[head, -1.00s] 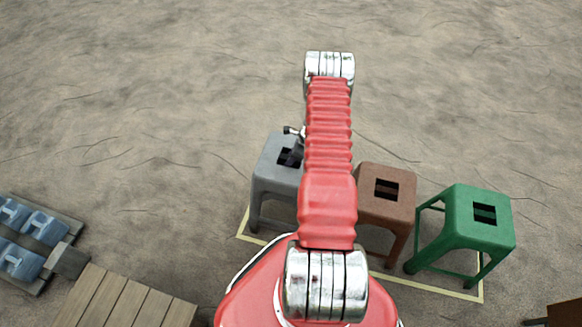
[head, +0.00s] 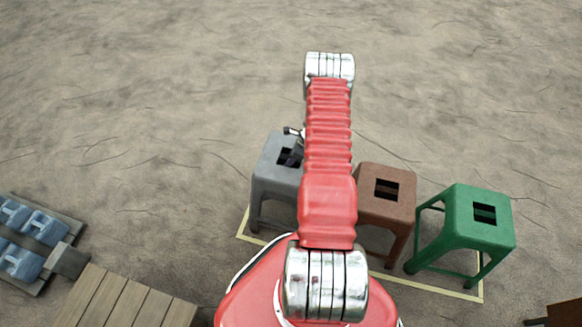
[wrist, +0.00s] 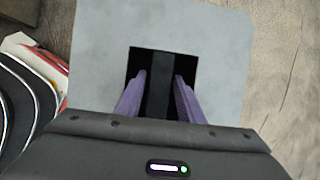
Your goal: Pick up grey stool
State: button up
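The grey stool (head: 272,180) stands at the left end of the row in the head view, partly hidden behind my red arm. In the wrist view its seat (wrist: 100,60) fills the middle, with a square hole crossed by a dark bar (wrist: 159,85). My gripper (wrist: 160,76) has its two purple fingers down in the hole, one on each side of the bar. In the head view my arm hides most of the gripper.
A brown stool (head: 388,190) stands close to the right of the grey one, and a green stool (head: 478,220) beyond it. A pale yellow outline (head: 425,284) surrounds the row. A rack with blue dumbbells (head: 60,262) and a wooden platform (head: 125,302) lie left. The far ground is open.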

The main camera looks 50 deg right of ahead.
jog(key=shift+c, duration=0.6)
jog(key=c, duration=0.7)
grip_shut()
jog(key=shift+w+d, duration=0.1)
